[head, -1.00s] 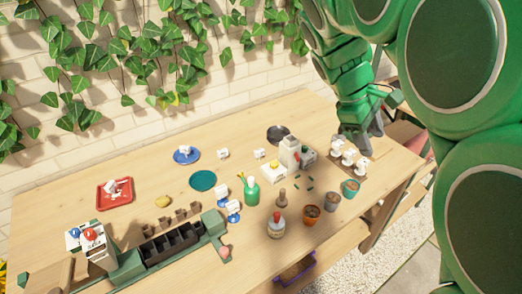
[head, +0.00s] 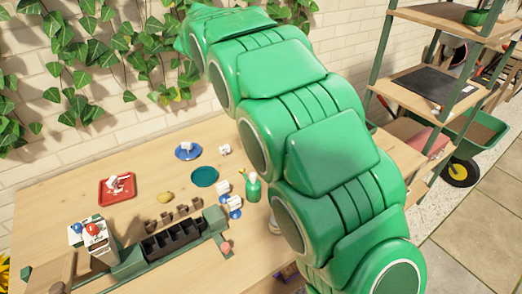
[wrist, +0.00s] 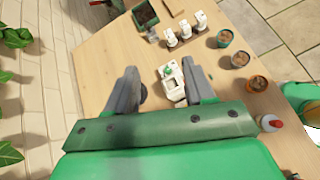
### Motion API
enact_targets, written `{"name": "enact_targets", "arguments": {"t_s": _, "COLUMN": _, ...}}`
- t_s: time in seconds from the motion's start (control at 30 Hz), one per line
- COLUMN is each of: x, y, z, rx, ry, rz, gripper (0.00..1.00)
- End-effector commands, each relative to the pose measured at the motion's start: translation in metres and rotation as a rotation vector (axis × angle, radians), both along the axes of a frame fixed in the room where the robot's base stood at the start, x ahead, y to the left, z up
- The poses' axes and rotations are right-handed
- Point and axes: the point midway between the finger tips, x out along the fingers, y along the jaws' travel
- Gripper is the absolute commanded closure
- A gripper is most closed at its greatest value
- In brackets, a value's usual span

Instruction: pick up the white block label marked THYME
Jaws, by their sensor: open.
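Several small white block labels are in view, but their lettering is too small to read, so I cannot tell which is THYME. In the wrist view, white blocks (wrist: 185,31) stand in a row on a wooden strip beyond my gripper. In the head view, one white block (head: 224,150) stands on the table, others are at the blue saucer (head: 180,155) and near the green bottle (head: 253,188), and one is on the red tray (head: 104,195). My gripper (wrist: 160,75) is open above the table, with a white box-like item (wrist: 172,86) showing between its fingers. My arm hides the gripper in the head view.
A dark container (wrist: 146,18) is at the far end. A teal saucer (head: 204,177) and a dark planter (head: 170,240) sit on the table.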

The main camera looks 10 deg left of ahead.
Motion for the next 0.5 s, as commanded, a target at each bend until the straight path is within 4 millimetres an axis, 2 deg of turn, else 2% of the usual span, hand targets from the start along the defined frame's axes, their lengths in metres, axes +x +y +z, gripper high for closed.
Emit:
{"name": "enact_targets", "arguments": {"t_s": 0.03, "x": 0.006, "y": 0.017, "z": -0.007, "rx": -0.028, "ry": 0.009, "rz": 0.039, "gripper": 0.47}}
{"name": "enact_targets", "arguments": {"t_s": 0.2, "x": 0.019, "y": 0.054, "z": -0.012, "rx": -0.094, "ry": 0.019, "rz": 0.131, "gripper": 0.47}}
{"name": "enact_targets", "arguments": {"t_s": 0.5, "x": 0.028, "y": 0.094, "z": -0.02, "rx": -0.17, "ry": 0.03, "rz": 0.226, "gripper": 0.47}}
